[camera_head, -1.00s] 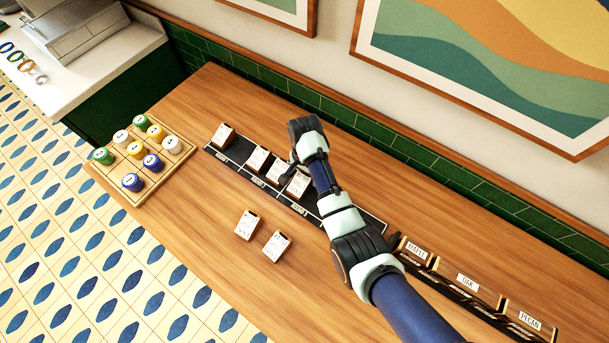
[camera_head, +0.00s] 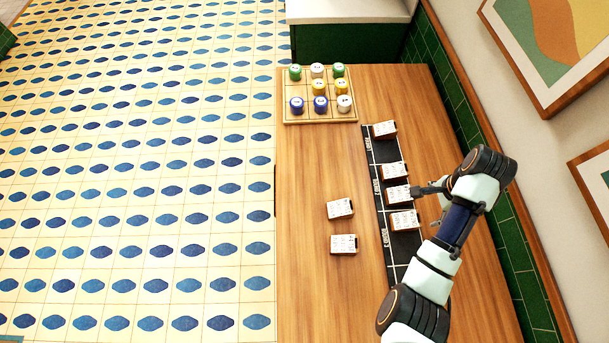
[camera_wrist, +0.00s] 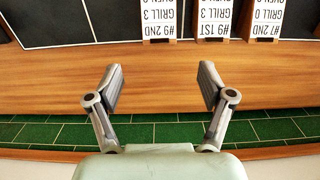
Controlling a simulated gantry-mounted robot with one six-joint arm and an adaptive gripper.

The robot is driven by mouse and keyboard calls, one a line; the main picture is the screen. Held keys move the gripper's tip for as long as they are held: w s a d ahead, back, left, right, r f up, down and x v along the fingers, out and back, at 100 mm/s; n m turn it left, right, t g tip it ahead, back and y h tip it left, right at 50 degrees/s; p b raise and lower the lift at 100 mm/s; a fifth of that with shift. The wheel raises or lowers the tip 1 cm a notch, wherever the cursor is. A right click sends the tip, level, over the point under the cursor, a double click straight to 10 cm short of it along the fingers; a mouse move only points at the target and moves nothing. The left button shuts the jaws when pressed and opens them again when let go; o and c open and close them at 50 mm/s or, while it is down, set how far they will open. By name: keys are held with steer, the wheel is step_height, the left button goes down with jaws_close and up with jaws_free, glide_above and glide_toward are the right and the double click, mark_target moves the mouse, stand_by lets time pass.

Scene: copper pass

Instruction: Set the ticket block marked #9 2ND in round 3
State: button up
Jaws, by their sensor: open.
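The #9 2ND ticket block (camera_wrist: 157,20) stands upside down to my view at the top of the wrist view. It appears to be the white-faced block (camera_head: 404,220) on the black rail (camera_head: 405,245) in the head view, beside the label that reads as round 3 (camera_head: 385,238). My gripper (camera_wrist: 161,82) is open and empty, with bare wood between its fingers. It stays apart from the block, on the wall side of the rail; in the head view my gripper (camera_head: 420,190) shows beside the blocks.
The #9 1ST block (camera_wrist: 213,20) and a #7 block (camera_wrist: 268,20) stand along the rail. Another block (camera_head: 384,130) is at its far end. Two loose blocks (camera_head: 340,208) (camera_head: 344,244) lie on the counter. A wooden tray (camera_head: 290,116) holds several coloured pucks. Green tiles (camera_wrist: 50,133) bound the counter.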

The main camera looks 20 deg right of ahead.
steer(key=w+a+r+n+t+h, duration=0.1)
steer(key=w+a+r+n+t, duration=0.1)
steer(key=w+a+n, duration=0.35)
steer(key=w+a+r+n+t+h, duration=0.1)
steer(key=w+a+r+n+t, duration=0.15)
steer(key=a, duration=0.65)
steer(key=w+a+r+n+t+h, duration=0.1)
steer(key=w+a+r+n+t, duration=0.15)
steer(key=w+a, duration=0.35)
steer(key=s+a+r+n+t+y, duration=0.1)
steer(key=s+a+r+n+t, duration=0.1)
steer(key=a+r+n, duration=0.3)
steer(key=s+a+r+n+t+y, duration=0.2)
steer(key=a+r+n, duration=0.3)
steer(key=a, duration=0.9)
step_height(320, 180, up, 2)
steer(key=shift+s+a+r+t, duration=0.1)
steer(key=shift+s+a+t, duration=0.1)
steer(key=shift+s+t, duration=0.55)
steer(key=shift+w, duration=0.15)
